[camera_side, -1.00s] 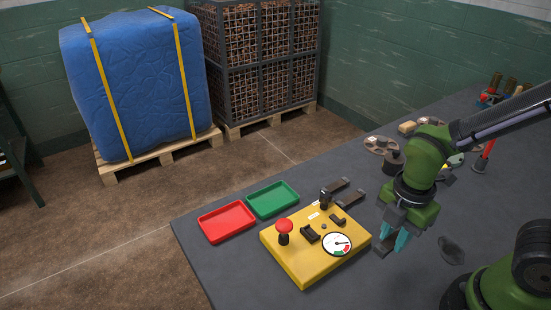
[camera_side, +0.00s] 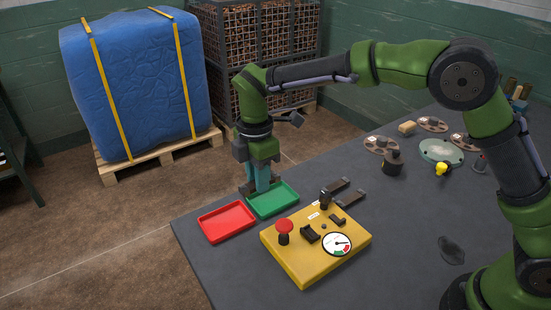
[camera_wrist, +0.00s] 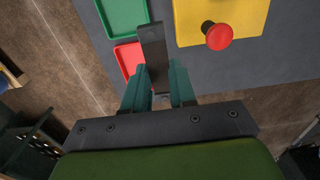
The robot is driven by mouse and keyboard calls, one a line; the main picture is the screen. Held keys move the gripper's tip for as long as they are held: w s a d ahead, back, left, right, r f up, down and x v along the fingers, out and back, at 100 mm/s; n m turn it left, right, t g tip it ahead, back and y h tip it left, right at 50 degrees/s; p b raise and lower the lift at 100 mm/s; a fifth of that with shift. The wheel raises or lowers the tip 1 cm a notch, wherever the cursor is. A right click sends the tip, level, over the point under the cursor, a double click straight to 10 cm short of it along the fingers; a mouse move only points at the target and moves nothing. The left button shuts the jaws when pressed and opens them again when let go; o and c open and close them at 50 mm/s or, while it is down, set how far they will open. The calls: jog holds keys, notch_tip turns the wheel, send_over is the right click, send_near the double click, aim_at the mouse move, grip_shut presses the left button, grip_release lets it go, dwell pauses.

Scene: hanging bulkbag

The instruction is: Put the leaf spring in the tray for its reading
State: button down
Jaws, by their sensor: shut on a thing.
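The leaf spring (camera_wrist: 153,50) is a flat dark grey bar. My gripper (camera_wrist: 160,72) is shut on it, and the bar reaches forward from between the teal fingers in the wrist view. In the side view my gripper (camera_side: 262,180) points down over the far left edge of the green tray (camera_side: 288,205), with a dark end of the bar (camera_side: 247,188) showing at its left. I cannot tell whether the bar touches the tray. The red tray (camera_side: 227,222) is empty, left of the green one; the bar partly hides it in the wrist view.
A yellow box (camera_side: 315,262) with a red mushroom button (camera_side: 284,227) and a round dial (camera_side: 337,244) stands right of the trays. Several discs and weights sit at the back right. The table edge is close beside the trays.

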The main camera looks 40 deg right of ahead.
send_over(225, 223)
jog(key=d, duration=0.1)
notch_tip(225, 223, down, 2)
jog(key=f, duration=0.7)
jog(key=a+f, duration=0.1)
jog(key=f, duration=0.2)
jog(key=shift+f, duration=0.15)
jog(key=shift+f, duration=0.1)
jog(key=c, duration=0.9)
grip_release()
jog(key=shift+f, duration=0.1)
